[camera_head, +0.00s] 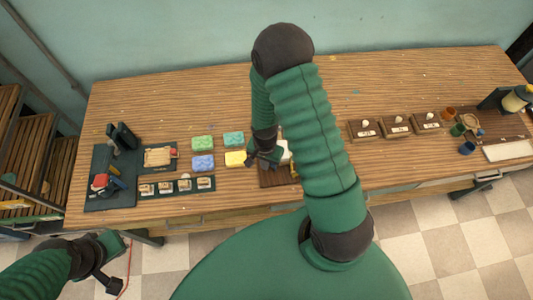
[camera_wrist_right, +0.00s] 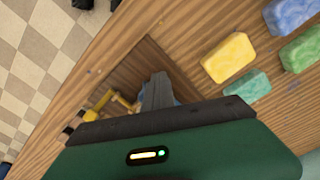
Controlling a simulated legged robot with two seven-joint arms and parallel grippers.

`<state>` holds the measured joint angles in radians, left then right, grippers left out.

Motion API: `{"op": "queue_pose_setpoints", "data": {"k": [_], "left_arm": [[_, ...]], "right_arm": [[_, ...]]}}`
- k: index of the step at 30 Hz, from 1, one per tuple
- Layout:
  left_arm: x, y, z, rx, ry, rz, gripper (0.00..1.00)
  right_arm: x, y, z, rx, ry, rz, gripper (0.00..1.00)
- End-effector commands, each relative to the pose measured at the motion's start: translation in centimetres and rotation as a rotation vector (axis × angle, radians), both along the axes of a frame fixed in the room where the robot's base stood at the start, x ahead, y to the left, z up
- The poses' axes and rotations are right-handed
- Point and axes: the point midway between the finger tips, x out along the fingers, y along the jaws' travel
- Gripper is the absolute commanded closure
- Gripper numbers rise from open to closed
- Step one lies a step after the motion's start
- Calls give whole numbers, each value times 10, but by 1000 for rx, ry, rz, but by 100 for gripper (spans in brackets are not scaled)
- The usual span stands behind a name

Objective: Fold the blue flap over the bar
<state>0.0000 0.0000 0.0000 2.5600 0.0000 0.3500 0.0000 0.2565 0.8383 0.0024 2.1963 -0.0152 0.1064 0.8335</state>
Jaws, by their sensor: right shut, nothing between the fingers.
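My right gripper (camera_head: 262,158) is low over a dark brown board (camera_head: 272,181) at the middle of the table's front. In the right wrist view its dark fingers (camera_wrist_right: 157,90) are together with nothing between them. A sliver of blue (camera_wrist_right: 177,101), possibly the flap, shows beside the fingers; the rest is hidden behind the gripper. A yellow fitting (camera_wrist_right: 122,103) stands on the board beside the fingers. I cannot make out the bar clearly. My left gripper (camera_head: 108,281) is at the lower left, off the table's front edge and away from the board; its opening is unclear.
Yellow (camera_head: 236,158), blue (camera_head: 203,162), green (camera_head: 203,142) and teal (camera_head: 233,138) soap bars lie left of the board. Further left are small labelled blocks (camera_head: 176,186) and a dark tool mat (camera_head: 100,160). Wooden stamps (camera_head: 397,125) and cups (camera_head: 467,148) stand right.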

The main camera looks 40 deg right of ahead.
Motion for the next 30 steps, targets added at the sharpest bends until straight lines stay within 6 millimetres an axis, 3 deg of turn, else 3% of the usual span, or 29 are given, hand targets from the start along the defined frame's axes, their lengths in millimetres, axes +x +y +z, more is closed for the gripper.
{"op": "queue_pose_setpoints", "data": {"k": [30], "left_arm": [[0, 0, 2, 0, 0, 0, 100]], "right_arm": [[-16, -22, -2, 1, 7, -4, 100]]}}
